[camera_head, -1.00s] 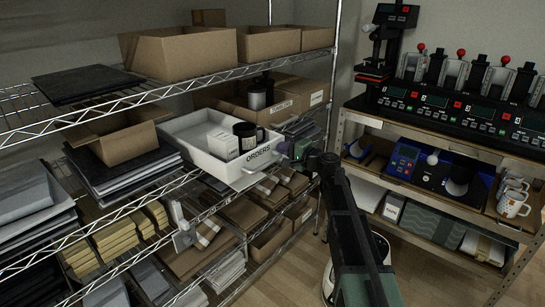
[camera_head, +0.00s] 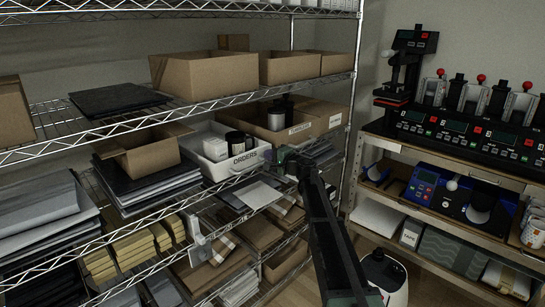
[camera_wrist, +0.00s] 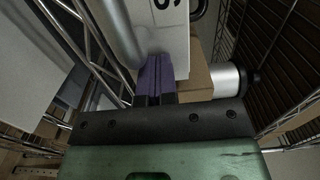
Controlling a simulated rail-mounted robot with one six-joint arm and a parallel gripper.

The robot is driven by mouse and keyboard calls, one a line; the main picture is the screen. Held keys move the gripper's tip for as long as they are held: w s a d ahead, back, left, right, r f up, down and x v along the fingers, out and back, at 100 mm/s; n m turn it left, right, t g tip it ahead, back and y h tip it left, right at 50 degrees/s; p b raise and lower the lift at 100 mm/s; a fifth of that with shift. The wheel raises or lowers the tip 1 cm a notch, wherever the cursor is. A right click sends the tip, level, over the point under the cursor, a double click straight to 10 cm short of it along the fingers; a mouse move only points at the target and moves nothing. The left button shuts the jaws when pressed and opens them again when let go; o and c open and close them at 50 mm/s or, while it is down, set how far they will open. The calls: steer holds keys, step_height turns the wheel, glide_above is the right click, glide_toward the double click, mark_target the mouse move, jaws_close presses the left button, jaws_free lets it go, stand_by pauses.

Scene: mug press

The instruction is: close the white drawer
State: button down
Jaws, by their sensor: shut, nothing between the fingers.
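The white drawer (camera_head: 246,168), marked ORDERS, sits on the middle shelf of the wire rack, with its front close to the shelf's front edge. A small white box (camera_head: 216,150) and a black mug (camera_head: 236,141) stand in it. My gripper (camera_head: 284,153) is at the right end of the drawer front. In the wrist view the purple fingers (camera_wrist: 155,80) are together and empty, at the white drawer front (camera_wrist: 177,55). I cannot tell whether they touch it. A grey rounded bar (camera_wrist: 117,35) beside them may be the drawer's handle.
Stacked dark folders and an open cardboard box (camera_head: 145,150) are left of the drawer. A larger cardboard box (camera_head: 300,125) stands behind it on the right. A white sheet (camera_head: 257,194) lies below in front. A bench with presses (camera_head: 450,130) stands to the right.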

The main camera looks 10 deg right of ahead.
steer(key=shift+w+a+r, duration=0.1)
steer(key=shift+w+r, duration=0.05)
steer(key=shift+w, duration=0.15)
steer(key=v, duration=1.5)
steer(key=s+a+f+n+g+h+p, duration=0.1)
steer(key=s+a+f+n+g, duration=0.4)
steer(key=s, duration=0.4)
steer(key=s+a+f+n+g+h+p, duration=0.1)
steer(key=s+a+f+n+g+h, duration=0.15)
steer(key=s+f+g, duration=0.4)
steer(key=s+a+f+n+g+h+p, duration=0.1)
steer(key=s+n+h, duration=0.1)
steer(key=s, duration=0.8)
steer(key=s+a+n+g+h+p, duration=0.1)
steer(key=s+h, duration=0.3)
steer(key=s, duration=0.6)
steer(key=shift+s+a+f+n+g, duration=0.35)
steer(key=shift+a+n+g, duration=0.15)
steer(key=shift+g, duration=0.25)
steer(key=shift+w, duration=0.1)
